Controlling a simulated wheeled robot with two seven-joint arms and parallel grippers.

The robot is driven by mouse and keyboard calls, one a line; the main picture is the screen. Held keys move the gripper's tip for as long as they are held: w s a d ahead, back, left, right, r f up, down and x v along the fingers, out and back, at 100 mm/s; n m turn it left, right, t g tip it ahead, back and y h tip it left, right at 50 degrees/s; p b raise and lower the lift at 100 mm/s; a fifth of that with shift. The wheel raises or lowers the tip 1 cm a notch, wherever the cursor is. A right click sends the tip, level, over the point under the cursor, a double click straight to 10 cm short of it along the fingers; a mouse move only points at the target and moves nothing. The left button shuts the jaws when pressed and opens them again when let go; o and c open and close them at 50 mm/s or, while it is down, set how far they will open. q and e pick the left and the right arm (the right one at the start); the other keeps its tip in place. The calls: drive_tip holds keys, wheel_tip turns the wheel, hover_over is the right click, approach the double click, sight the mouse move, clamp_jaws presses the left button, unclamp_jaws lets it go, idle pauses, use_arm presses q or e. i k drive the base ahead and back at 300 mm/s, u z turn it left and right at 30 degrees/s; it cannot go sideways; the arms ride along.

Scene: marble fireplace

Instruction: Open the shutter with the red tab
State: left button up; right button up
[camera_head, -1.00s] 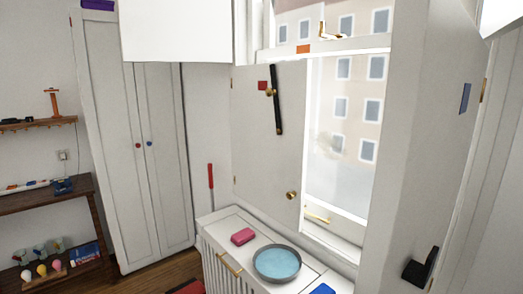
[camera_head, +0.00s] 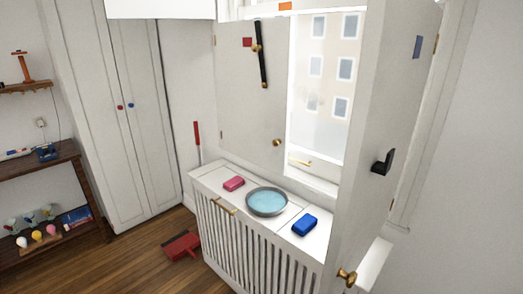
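The shutter with the red tab (camera_head: 240,95) stands at the left side of the window, in front of part of it. Its small red tab (camera_head: 247,42) is near the top. A black bar (camera_head: 262,55) on a brass pivot is at the upper part of this shutter, close to upright. A brass knob (camera_head: 277,142) sits low near its right edge. Another shutter (camera_head: 370,120) stands swung out into the room at the right, with a blue tab (camera_head: 418,47), a black handle (camera_head: 382,163) and a brass knob (camera_head: 347,276). Neither of my grippers shows.
Below the window is a white slatted radiator cover (camera_head: 225,222) with a pink sponge (camera_head: 234,184), a round basin of water (camera_head: 266,201) and a blue sponge (camera_head: 305,224) on top. A red dustpan (camera_head: 181,246) lies on the wooden floor. A white wardrobe (camera_head: 115,120) and a brown shelf (camera_head: 60,185) stand at left.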

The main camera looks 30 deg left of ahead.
sight(256, 120)
drive_tip(key=u, duration=0.05)
drive_tip(key=k, duration=0.1)
drive_tip(key=u, duration=0.8)
